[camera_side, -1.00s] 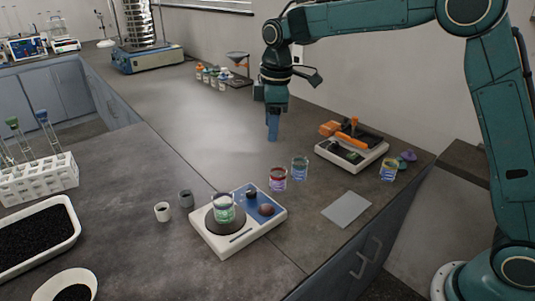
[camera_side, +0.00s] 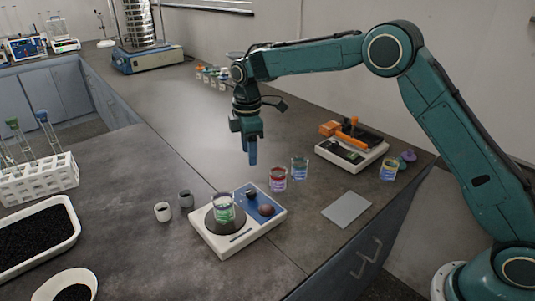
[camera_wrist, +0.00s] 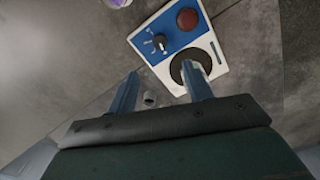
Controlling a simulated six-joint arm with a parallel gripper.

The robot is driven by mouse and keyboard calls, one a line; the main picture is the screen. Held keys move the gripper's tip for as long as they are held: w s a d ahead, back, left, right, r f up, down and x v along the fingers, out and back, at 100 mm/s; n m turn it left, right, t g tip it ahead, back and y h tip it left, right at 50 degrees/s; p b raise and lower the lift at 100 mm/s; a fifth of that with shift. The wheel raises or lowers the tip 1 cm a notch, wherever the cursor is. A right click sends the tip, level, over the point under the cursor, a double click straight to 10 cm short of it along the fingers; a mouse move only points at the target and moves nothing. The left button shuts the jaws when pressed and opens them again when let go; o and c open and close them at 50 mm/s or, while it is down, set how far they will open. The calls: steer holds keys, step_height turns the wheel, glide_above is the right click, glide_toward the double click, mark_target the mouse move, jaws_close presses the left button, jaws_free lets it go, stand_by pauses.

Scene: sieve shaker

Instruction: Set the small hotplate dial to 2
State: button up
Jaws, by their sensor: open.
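The hotplate (camera_side: 221,240) is a white unit with a blue panel on the table's near side. A small black dial (camera_side: 251,194) and a larger reddish-brown round knob (camera_side: 266,210) sit on the panel. A glass beaker with green contents (camera_side: 224,207) stands on its dark round plate. In the wrist view the black dial (camera_wrist: 160,41) shows white marks around it, too small to read, near the red knob (camera_wrist: 187,19). My gripper (camera_side: 252,158) points down, above and behind the hotplate, apart from it. Its two blue fingers (camera_wrist: 160,76) are spread and empty; one covers part of the plate.
Two beakers, one red (camera_side: 278,180) and one blue (camera_side: 299,168), stand just behind the hotplate. Small white (camera_side: 162,212) and grey (camera_side: 186,199) cups stand at its left.

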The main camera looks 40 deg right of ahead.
mark_target(251, 191)
step_height(251, 191, down, 13)
stand_by(0.7)
steer(key=c, duration=1)
steer(key=shift+o, duration=0.2)
